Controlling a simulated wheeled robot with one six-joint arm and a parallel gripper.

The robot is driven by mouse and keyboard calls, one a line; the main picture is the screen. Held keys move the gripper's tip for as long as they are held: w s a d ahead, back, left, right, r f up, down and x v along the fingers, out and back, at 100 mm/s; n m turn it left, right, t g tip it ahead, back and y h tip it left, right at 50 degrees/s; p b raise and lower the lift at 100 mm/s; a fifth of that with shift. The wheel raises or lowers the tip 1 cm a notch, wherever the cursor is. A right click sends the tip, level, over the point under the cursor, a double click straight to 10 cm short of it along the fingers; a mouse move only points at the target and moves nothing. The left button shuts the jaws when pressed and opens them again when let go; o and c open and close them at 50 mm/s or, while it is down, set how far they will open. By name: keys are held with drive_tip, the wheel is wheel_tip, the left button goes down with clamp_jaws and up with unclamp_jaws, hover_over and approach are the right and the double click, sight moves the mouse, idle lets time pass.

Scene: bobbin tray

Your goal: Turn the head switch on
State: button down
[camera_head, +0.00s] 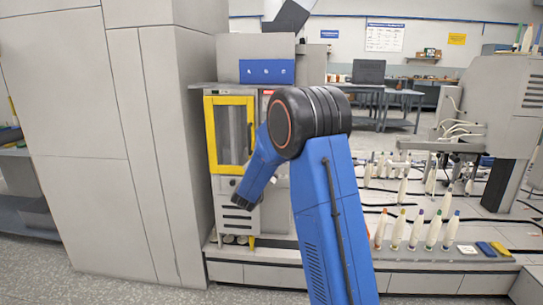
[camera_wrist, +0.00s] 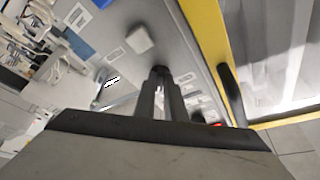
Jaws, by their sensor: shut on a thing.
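In the wrist view my gripper (camera_wrist: 161,80) reaches to the grey panel of the machine. Its two fingers are close together on a small dark knob (camera_wrist: 159,70), which appears to be the head switch. The fingers cover much of the knob, and I cannot tell its turned position. White labels (camera_wrist: 185,77) are on the panel beside it. In the head view my blue arm stands in front of the machine, and I cannot make out the fingers or the knob there.
The machine's yellow-framed door (camera_head: 230,135) has a dark handle, close right of my gripper in the wrist view (camera_wrist: 232,92). A pale block (camera_wrist: 139,40) juts from the panel. A tall grey cabinet (camera_head: 110,150) stands left. Bobbins (camera_head: 415,230) stand in rows at right.

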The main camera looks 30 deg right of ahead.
drive_tip(key=c, duration=1.8)
unclamp_jaws()
drive_tip(key=shift+s+a, duration=0.1)
drive_tip(key=v, duration=1.7)
drive_tip(key=shift+s, duration=0.1)
